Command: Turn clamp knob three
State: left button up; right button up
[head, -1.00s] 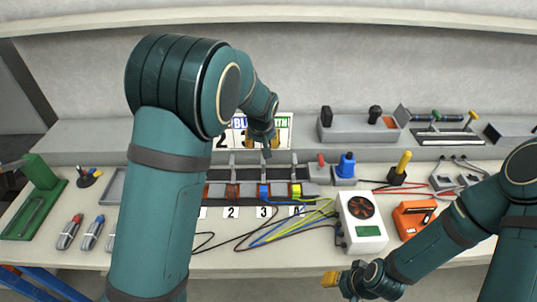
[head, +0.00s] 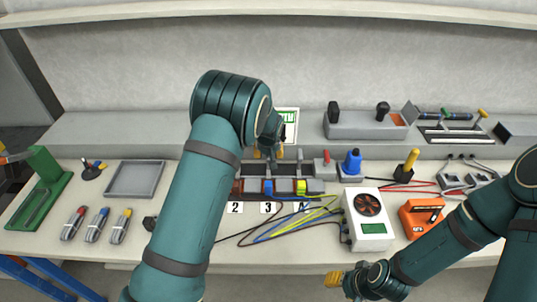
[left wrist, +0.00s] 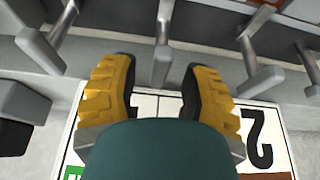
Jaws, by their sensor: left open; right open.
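The clamp row stands mid-table in the head view, with number labels 2, 3 (head: 268,208) and 4 in front. The blue clamp block (head: 268,187) is behind label 3. My left gripper (head: 268,154) is over the back of this row, fingers pointing down, and covers the knob there. In the left wrist view my left gripper (left wrist: 160,88) has its yellow fingers apart, with a grey clamp knob (left wrist: 163,50) in line with the gap; I cannot tell whether they touch. My right gripper (head: 335,279) is open and empty, in front of the table edge.
More grey knobs stand to the left (left wrist: 38,48) and right (left wrist: 250,62) of the gap in the wrist view. A numbered card (head: 289,122) is behind the clamps. A white fan box (head: 368,232) and loose cables lie to the right; a grey tray (head: 135,180) is at left.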

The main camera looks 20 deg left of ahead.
pick_arm(q)
jog(key=shift+w+f, duration=0.1)
jog(key=shift+f, duration=0.15)
grip_shut()
